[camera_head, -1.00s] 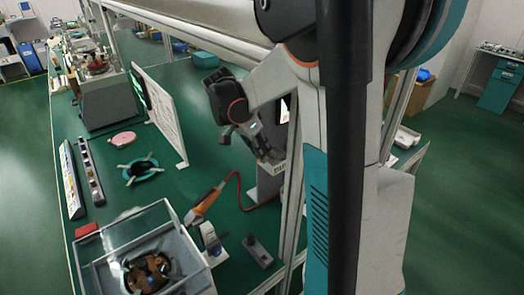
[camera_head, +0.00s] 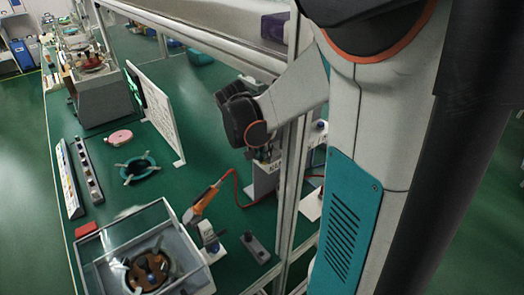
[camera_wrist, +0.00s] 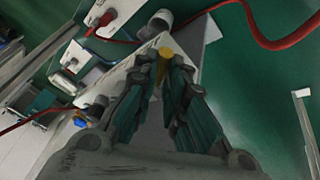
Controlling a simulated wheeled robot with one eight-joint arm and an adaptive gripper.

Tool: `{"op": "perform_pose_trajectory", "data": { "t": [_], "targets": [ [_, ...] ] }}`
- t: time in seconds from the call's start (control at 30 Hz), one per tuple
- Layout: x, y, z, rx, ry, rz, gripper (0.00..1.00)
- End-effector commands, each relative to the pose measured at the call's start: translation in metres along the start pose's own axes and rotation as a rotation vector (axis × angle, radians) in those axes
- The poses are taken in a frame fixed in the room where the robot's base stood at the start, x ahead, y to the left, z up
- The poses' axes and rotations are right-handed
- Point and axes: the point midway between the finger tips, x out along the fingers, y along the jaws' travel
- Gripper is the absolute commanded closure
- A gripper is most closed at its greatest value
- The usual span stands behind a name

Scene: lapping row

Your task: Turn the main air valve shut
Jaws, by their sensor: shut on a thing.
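The main air valve shows a yellow handle (camera_wrist: 165,62) in the wrist view, on a pale grey stand. The stand (camera_head: 266,180) also shows in the head view, with a partly hidden label plate. My gripper (camera_wrist: 166,80) has its two fingertips close around the yellow handle and is shut on it. The valve body is mostly hidden by my fingers, so I cannot tell the handle's exact angle.
An upright aluminium post (camera_head: 292,190) stands just right of the stand. A red hose (camera_head: 235,185) runs to an orange tool (camera_head: 203,202) on the green bench. A clear-lidded box (camera_head: 145,255) stands in front. A white panel (camera_head: 158,115) stands at left.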

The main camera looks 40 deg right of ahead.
Motion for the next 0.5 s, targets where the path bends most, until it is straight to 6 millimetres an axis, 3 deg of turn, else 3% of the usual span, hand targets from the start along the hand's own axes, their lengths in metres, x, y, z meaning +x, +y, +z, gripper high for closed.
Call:
{"op": "perform_pose_trajectory", "data": {
  "t": [0.5],
  "targets": [
    [0.0003,0.0024,0.0,-0.056,0.012,-0.023,1.0]
  ]
}}
